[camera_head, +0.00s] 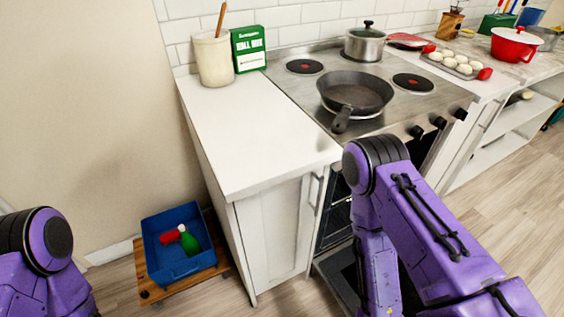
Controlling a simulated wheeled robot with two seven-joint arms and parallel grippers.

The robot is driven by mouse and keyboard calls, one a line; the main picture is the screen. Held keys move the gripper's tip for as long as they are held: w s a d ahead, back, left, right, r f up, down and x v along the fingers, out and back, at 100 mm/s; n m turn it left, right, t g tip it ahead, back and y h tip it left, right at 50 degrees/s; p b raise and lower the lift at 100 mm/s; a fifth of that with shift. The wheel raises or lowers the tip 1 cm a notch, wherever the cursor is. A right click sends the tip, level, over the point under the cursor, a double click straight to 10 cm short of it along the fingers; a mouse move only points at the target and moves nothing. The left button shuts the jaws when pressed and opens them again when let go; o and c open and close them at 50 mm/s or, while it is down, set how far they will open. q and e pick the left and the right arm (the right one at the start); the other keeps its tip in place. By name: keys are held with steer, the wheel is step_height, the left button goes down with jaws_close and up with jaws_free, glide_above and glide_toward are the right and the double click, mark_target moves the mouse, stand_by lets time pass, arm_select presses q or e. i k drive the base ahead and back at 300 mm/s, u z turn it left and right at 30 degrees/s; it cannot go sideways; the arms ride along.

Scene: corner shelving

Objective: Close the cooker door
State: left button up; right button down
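The cooker (299,92) stands in the counter line, with a steel hob on top and black knobs along its front edge. Its door (337,284) is folded down at the front, and dark racks show in the oven opening (334,225). My purple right arm crosses in front of the cooker and hides much of the opening and door. Its gripper is not visible, so I cannot tell whether it touches the door. Only a part of my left arm shows at the bottom left, and its gripper is out of view.
A black frying pan (355,92) and a steel pot (364,43) stand on the hob. A blue bin (182,271) sits on a wooden board on the floor, left of the white cabinet (272,235). Open floor (510,205) lies to the right.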

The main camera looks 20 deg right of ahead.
mark_target(340, 271)
steer(key=u, duration=0.7)
steer(key=k, duration=1.45)
steer(key=u, duration=2.55)
steer(key=k, duration=2)
steer(key=z, duration=2.9)
